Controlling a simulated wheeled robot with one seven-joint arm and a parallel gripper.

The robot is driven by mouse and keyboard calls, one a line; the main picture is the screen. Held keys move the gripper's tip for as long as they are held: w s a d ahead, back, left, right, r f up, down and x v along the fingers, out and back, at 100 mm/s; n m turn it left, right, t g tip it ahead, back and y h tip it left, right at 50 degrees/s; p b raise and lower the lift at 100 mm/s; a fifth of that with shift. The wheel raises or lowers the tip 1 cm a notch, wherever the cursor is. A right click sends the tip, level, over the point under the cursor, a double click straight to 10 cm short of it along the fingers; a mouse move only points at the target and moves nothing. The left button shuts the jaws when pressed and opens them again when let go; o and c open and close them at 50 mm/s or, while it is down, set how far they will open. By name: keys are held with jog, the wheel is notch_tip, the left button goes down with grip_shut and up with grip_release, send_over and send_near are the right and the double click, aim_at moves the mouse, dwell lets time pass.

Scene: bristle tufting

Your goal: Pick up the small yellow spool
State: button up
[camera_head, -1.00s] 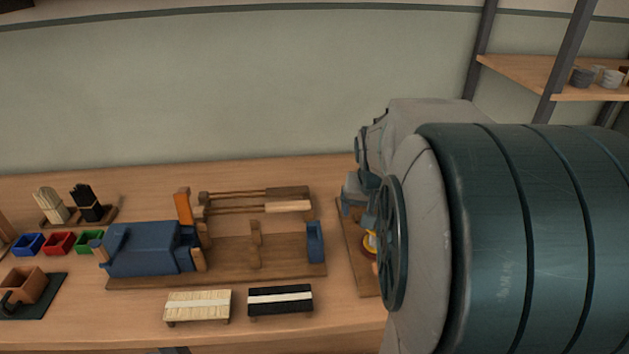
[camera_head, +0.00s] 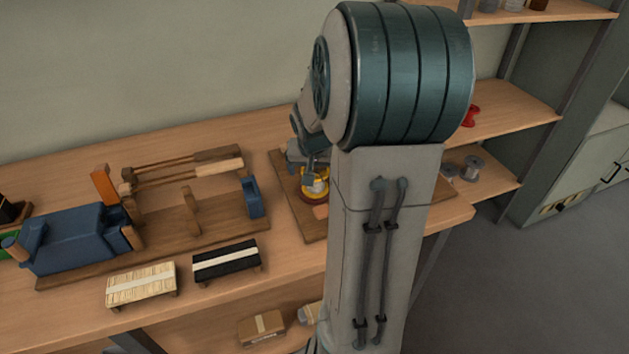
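A small yellow spool (camera_head: 315,187) shows partly on a wooden board (camera_head: 290,210) at the right part of the bench. A dark red shape is just under it. My gripper (camera_head: 310,178) is right at the spool from above, at the end of my bent arm. The fingers are tiny and partly covered, so I cannot tell whether they are open or shut, or whether they touch the spool. My arm hides the right part of the board.
A blue clamp-like machine (camera_head: 75,240) on a wooden base stands at left. A pale bristle brush (camera_head: 141,285) and a black one (camera_head: 226,261) lie in front. A red spool (camera_head: 470,116) and grey spools (camera_head: 473,168) are on shelves at right.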

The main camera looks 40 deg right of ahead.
jog(key=x, duration=0.4)
jog(key=shift+w+d+f+b, duration=0.1)
jog(key=shift+w+d+b, duration=0.1)
jog(key=shift+w+b, duration=0.15)
jog(key=c, duration=1.1)
